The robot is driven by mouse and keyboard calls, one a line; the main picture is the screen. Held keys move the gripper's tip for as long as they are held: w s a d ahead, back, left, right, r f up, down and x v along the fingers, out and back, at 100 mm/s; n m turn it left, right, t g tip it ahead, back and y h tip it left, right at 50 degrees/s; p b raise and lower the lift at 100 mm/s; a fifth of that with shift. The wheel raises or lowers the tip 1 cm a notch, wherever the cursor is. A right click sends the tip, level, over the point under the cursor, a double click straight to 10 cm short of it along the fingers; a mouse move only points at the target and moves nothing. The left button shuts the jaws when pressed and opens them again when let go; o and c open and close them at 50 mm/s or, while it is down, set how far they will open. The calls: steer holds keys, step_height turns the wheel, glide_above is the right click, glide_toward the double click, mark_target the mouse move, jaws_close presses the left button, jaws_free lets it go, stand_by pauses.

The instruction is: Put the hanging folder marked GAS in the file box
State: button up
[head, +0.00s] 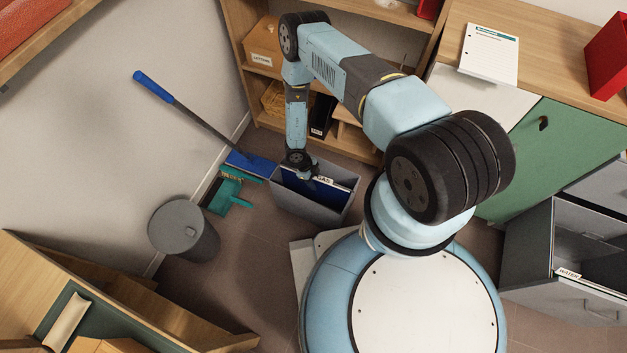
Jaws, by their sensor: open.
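The grey file box (293,201) stands on the floor in the middle of the head view, beside a blue mop head. The dark blue hanging folder (339,195) with a white tab reading GAS is inside the box, its top edge near the rim. Whether it hangs on the box's rails cannot be told. My gripper (301,175) is above the folder's left part, pointing down at the box. Its fingers are small and partly hidden by the wrist; it is open. Whether the fingers touch the folder cannot be told.
A blue-handled mop (201,119), a teal dustpan (228,194) and a grey lidded bin (184,230) stand left of the box. A wooden shelf (262,87) is behind it. At right, an open grey drawer (585,245) holds a folder tabbed WATER (568,273).

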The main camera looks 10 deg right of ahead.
steer(key=v, duration=1.2)
steer(key=shift+r, duration=0.1)
